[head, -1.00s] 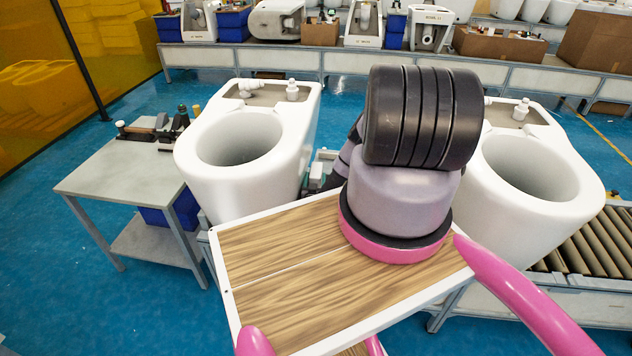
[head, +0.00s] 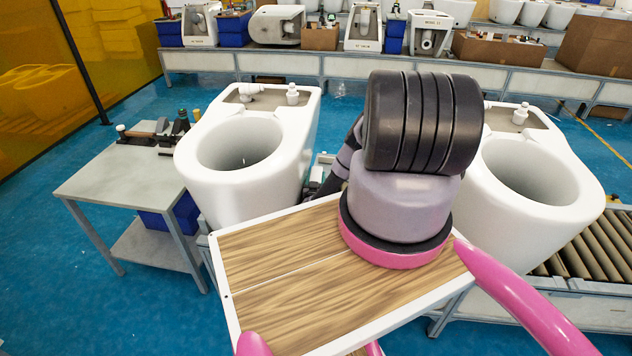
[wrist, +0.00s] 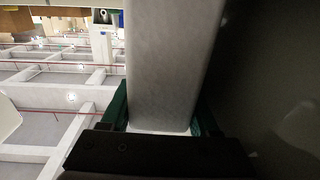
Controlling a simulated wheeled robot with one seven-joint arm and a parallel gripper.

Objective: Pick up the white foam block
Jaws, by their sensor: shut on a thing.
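The white foam block (wrist: 165,65) fills the middle of the wrist view as a long pale slab, running from the top edge down into my gripper (wrist: 158,118). The green fingers of my gripper stand on both sides of the block's lower end and are shut on it. A dark part of my gripper crosses the bottom of the wrist view. In the head view my own arm hides the gripper, and the block is not visible there.
Two white toilets stand left (head: 250,150) and right (head: 530,180) of my arm. A roller conveyor (head: 590,255) runs at the right. A grey side table (head: 110,180) with tools stands at the left. A long bench (head: 290,65) with toilets and boxes is behind. Blue floor between is open.

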